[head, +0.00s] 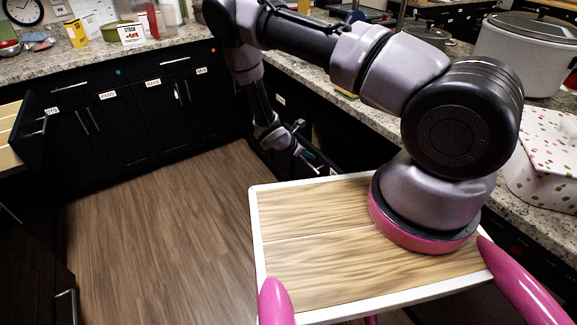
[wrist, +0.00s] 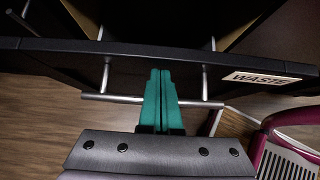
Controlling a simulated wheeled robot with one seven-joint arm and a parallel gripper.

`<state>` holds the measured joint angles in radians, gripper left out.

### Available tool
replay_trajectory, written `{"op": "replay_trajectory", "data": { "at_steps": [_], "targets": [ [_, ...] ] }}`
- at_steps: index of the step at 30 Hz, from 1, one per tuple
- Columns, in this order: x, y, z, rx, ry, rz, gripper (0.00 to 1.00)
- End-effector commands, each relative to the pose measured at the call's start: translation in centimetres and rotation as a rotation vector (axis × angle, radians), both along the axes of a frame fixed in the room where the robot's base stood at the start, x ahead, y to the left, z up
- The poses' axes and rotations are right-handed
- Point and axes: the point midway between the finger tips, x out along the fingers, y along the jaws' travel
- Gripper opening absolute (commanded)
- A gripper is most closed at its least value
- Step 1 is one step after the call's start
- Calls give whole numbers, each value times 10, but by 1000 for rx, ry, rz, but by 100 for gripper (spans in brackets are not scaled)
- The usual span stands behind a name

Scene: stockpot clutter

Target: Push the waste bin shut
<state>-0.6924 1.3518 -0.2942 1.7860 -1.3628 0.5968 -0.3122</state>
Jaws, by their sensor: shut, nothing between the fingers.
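The waste bin is a dark pull-out with a black front panel (wrist: 225,76) and a white "WASTE" label (wrist: 262,77). In the wrist view its inside shows beyond the top edge of the panel, so it stands open. A silver bar handle (wrist: 112,98) runs along the front. My gripper (wrist: 160,72) has teal fingers pressed together with nothing between them. They cross over the handle bar, tips at the panel near its top edge; I cannot tell whether they touch. In the head view my gripper (head: 310,157) is low by the right-hand cabinets, and the bin is mostly hidden.
Dark cabinets (head: 110,130) with labels line the back under a granite counter (head: 60,68) with clutter. An open drawer (head: 30,125) juts out at the left. The wooden floor (head: 150,230) in the middle is clear. A stockpot (head: 530,55) stands on the right counter.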

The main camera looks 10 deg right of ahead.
Motion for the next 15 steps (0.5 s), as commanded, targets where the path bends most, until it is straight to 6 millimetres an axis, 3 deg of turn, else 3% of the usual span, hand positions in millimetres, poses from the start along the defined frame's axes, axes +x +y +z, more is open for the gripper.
{"op": "replay_trajectory", "data": {
  "at_steps": [1,6,15],
  "targets": [
    [6,-18,0,-4,0,-6,0],
    [25,-64,0,-3,1,-2,0],
    [47,-113,0,0,0,-1,0]
  ]
}}
